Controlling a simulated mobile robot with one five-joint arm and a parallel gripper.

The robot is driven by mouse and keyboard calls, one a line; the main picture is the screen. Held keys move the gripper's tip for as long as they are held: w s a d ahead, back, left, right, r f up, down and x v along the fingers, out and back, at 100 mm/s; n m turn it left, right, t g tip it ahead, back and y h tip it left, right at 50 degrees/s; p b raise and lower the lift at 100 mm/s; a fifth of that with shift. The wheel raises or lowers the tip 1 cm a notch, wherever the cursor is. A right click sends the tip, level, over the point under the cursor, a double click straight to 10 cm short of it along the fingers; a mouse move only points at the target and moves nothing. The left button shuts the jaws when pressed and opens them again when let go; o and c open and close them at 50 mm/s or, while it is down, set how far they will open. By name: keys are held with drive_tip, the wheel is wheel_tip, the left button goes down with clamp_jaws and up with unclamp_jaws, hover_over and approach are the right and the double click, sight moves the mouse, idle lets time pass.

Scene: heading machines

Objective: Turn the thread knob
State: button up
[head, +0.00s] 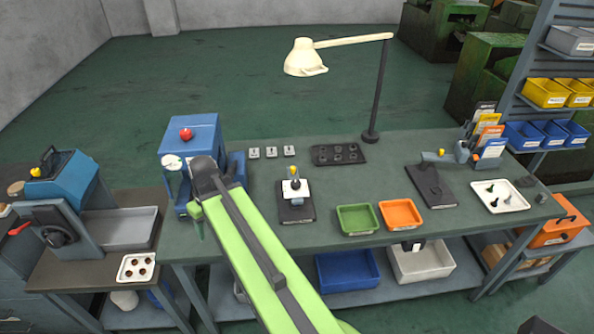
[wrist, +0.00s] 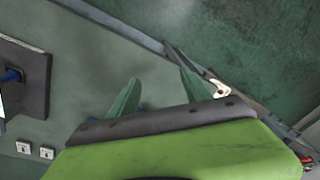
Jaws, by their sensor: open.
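No part is clearly marked as the thread knob. Candidates in the head view are the red knob (head: 186,134) on top of the blue bench machine (head: 190,150), the yellow knob (head: 293,171) on the small black-based fixture (head: 297,212), and the black handwheel (head: 60,236) on the left blue machine (head: 62,180). My arm's end is in front of the blue bench machine and hides part of it. In the wrist view my gripper (wrist: 151,63) is open, its green fingers apart with nothing between them.
The green bench (head: 340,180) carries a green bin (head: 357,232), an orange bin (head: 401,228), a dark hole block (head: 339,154) and a lamp (head: 306,57). A white tray (head: 498,206) is at right. Small labelled blocks (wrist: 23,147) show in the wrist view.

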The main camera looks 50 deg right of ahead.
drive_tip(key=s+d+r+t+p, duration=0.1)
drive_tip(key=d+r+p, duration=0.2)
drive_tip(key=d+r, duration=0.35)
drive_tip(key=s+d+r+t+p, duration=0.1)
drive_tip(key=d+r+p, duration=0.2)
drive_tip(key=d, duration=0.7)
drive_tip(key=t+p, duration=0.2)
drive_tip(key=p, duration=0.3)
approach(296, 183)
drive_tip(key=shift+n, duration=0.3)
drive_tip(key=b+x, duration=0.8)
drive_tip(key=b, duration=0.8)
drive_tip(key=shift+w+d+f, duration=0.1)
drive_tip(key=shift+w+f, duration=0.1)
drive_tip(key=shift+f, duration=0.1)
drive_tip(key=shift+r, duration=0.1)
